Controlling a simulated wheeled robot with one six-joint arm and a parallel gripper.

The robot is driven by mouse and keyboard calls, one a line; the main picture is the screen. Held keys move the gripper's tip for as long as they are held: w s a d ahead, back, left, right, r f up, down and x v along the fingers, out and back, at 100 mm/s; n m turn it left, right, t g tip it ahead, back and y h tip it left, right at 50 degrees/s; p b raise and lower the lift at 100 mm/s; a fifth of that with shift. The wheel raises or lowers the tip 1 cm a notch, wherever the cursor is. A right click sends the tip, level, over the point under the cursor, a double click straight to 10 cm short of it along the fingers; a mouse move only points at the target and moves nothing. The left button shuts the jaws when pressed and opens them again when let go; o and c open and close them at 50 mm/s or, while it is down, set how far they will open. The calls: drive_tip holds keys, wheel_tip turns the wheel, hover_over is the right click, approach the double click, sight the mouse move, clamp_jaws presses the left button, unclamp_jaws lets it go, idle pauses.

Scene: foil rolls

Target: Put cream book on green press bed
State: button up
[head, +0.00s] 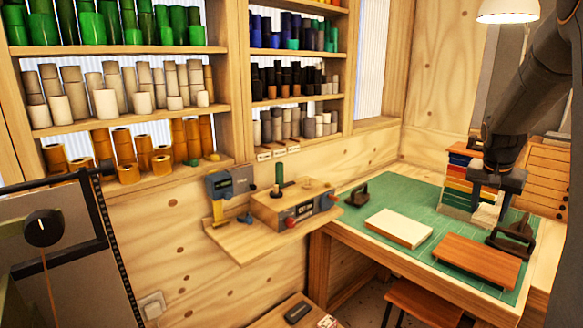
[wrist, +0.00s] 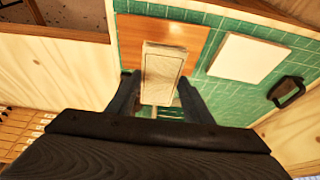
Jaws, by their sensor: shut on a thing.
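The cream book (wrist: 163,68) is a pale block between the two dark fingers of my gripper (wrist: 158,88) in the wrist view. My gripper is shut on it. In the head view my gripper (head: 496,184) is at the right, over the table's far side, with the pale book (head: 487,213) below it. I cannot tell whether the book touches anything underneath. A green gridded surface (head: 385,203) covers the table and also shows in the wrist view (wrist: 232,88). I cannot make out a separate green press bed.
A stack of coloured books (head: 458,178) stands close beside my gripper. A flat cream board (head: 398,228) and an orange-brown board (head: 478,260) lie on the green surface. Dark handled tools stand at left (head: 355,195) and right (head: 513,234). Green surface shows bare between the boards.

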drive_tip(key=a+f+n+t+y, duration=0.1)
drive_tip(key=a+f+n, duration=0.2)
drive_tip(key=a+f, duration=0.65)
drive_tip(key=a+f+n+y, duration=0.1)
drive_tip(key=a+f+n, duration=0.1)
drive_tip(key=a+f, duration=0.75)
drive_tip(key=s+a+f+n+y, duration=0.15)
drive_tip(key=s+a+f, duration=0.3)
drive_tip(key=a, duration=0.45)
drive_tip(key=s+a+f+n, duration=0.3)
drive_tip(key=s+a+f, duration=0.15)
drive_tip(key=a, duration=0.45)
drive_tip(key=s+b+x, duration=0.1)
drive_tip(key=b+x, duration=0.8)
drive_tip(key=b, duration=0.1)
drive_tip(key=shift+s+a+f+t, duration=0.2)
drive_tip(key=shift+a+f+t, duration=0.05)
drive_tip(key=shift+f+t, duration=0.1)
